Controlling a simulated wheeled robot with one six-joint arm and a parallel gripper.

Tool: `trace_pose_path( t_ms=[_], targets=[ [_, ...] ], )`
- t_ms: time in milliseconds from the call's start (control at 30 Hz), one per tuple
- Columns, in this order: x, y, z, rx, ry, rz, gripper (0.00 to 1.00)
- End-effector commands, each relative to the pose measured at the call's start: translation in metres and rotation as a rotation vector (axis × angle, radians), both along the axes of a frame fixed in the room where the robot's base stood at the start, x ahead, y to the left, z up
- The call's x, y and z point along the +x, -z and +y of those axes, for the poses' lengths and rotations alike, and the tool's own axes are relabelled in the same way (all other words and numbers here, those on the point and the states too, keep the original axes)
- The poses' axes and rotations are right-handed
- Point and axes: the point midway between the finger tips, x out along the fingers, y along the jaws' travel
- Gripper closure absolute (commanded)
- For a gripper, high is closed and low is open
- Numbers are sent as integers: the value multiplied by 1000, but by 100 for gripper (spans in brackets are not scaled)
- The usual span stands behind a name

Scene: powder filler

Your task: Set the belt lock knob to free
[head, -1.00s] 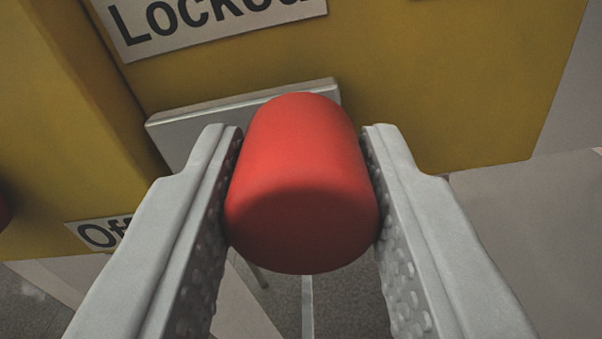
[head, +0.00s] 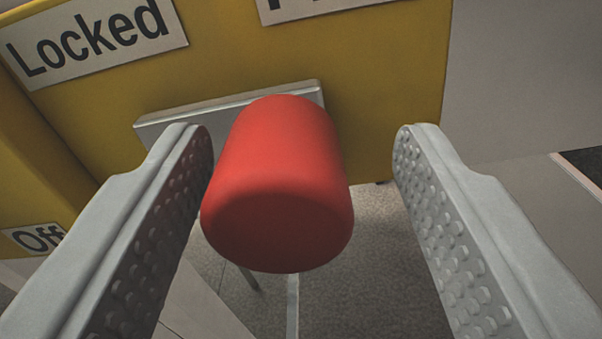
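The red knob (head: 278,185) is a rounded cylinder that sticks out from a grey plate (head: 190,118) on the yellow panel. My gripper (head: 303,135) is open, with one finger on each side of the knob. The left finger is close to the knob; a clear gap shows between the knob and the right finger. A "Locked" label (head: 95,40) is above left of the knob. A second label (head: 310,8) at the top is cut off by the frame edge. No pointer mark shows on the knob, so I cannot tell its setting.
The yellow panel (head: 390,90) ends to the right of the knob, beside a grey surface (head: 530,90). An "Off" label (head: 38,238) is at the lower left. Speckled floor (head: 380,270) shows below the knob.

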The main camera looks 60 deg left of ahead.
Motion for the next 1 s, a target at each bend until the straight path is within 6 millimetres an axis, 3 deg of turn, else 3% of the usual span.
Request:
trace_pose_path(
  t_ms=[333, 1000],
  targets=[
    [-11, 0, -14, -1, 1, -1, 46],
    [-85, 0, -110, -1, 3, 0, 46]
  ],
)
